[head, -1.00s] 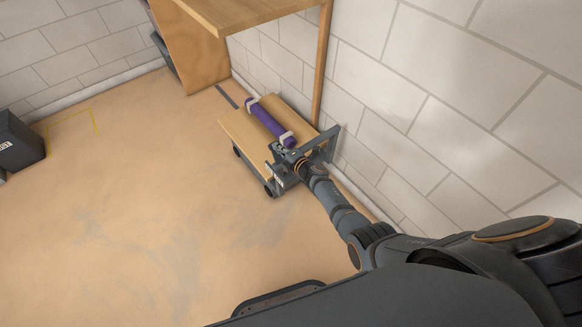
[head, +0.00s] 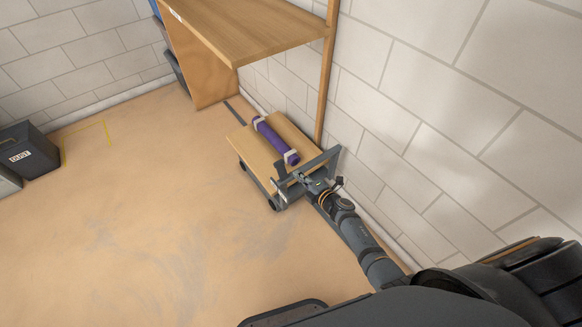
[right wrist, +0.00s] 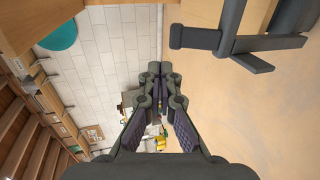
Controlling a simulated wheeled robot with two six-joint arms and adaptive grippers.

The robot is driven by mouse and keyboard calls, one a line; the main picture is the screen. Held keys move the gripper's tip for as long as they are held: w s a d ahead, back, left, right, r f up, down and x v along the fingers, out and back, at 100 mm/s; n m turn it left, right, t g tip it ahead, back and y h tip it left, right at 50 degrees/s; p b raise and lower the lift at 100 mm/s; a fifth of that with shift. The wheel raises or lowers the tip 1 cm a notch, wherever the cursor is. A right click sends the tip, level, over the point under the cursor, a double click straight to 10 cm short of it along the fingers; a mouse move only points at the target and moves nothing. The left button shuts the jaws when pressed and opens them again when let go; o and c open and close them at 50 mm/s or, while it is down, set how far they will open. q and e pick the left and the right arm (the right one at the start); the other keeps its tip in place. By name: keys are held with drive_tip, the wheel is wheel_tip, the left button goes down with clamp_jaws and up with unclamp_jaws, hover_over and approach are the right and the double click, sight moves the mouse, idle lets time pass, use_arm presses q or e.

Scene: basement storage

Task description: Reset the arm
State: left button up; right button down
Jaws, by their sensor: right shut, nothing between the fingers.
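My right arm reaches in from the lower right in the head view. Its gripper (head: 314,189) is at the handle end of a low wheeled cart. In the right wrist view the gripper (right wrist: 160,75) has its fingers together with nothing between them. The cart (head: 252,155) has a wooden deck and a grey handle frame (head: 318,166), which also shows at the upper right of the right wrist view (right wrist: 235,42). A purple roll with pale end bands (head: 275,139) lies on the deck. My left gripper is out of view.
A wooden shelf or table (head: 250,30) stands over the cart's far end, against the block wall (head: 440,90). A dark bin (head: 28,150) stands at the far left beside a yellow floor marking (head: 85,132). The floor (head: 130,220) left of the cart is clear.

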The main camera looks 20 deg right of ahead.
drive_tip(key=shift+s+d+r, duration=0.25)
drive_tip(key=shift+s+r, duration=0.25)
drive_tip(key=shift+s, duration=0.35)
drive_tip(key=s+d+f+m+g+h+p, duration=0.2)
drive_tip(key=s+d+f+m+g+h, duration=0.15)
drive_tip(key=s+f+m, duration=0.45)
drive_tip(key=s+d+f+m+g+h+p, duration=0.2)
drive_tip(key=s+d+f+m+p, duration=0.15)
drive_tip(key=s+f, duration=0.45)
drive_tip(key=s+f+m+g, duration=0.2)
drive_tip(key=s+m, duration=0.1)
drive_tip(key=s, duration=0.7)
drive_tip(key=s+f+m+g+p, duration=0.1)
drive_tip(key=s+f+m+g, duration=0.1)
drive_tip(key=s, duration=0.8)
drive_tip(key=s+d+f+m+g+p, duration=0.1)
drive_tip(key=s+f+m+g, duration=0.2)
drive_tip(key=s, duration=0.7)
drive_tip(key=shift+m, duration=1.15)
drive_tip(key=shift+d, duration=0.1)
